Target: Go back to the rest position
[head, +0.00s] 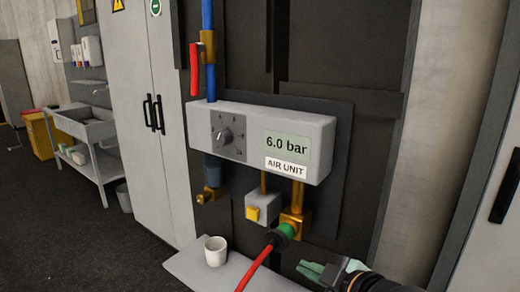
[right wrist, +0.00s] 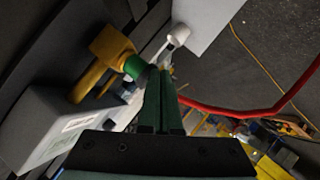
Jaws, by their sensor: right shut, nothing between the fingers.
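My right gripper (head: 312,268) is shut and empty at the lower right of the head view, to the right of the green collar (head: 287,231). Its closed green fingers (right wrist: 160,78) point up the middle of the right wrist view. The collar sits at the brass fitting (head: 295,217) under the air unit (head: 255,118), which reads 6.0 bar. A red hose (head: 254,269) runs down and left from the collar. In the right wrist view the collar (right wrist: 135,66) lies just left of the fingertips; I cannot tell the gap. My left gripper is not in view.
A white cup (head: 215,251) stands on a light shelf (head: 190,267) below the unit. A blue pipe (head: 208,78) and a red lever (head: 194,70) are above it. A grey cabinet (head: 145,60) stands left. Open floor (head: 60,220) lies at lower left.

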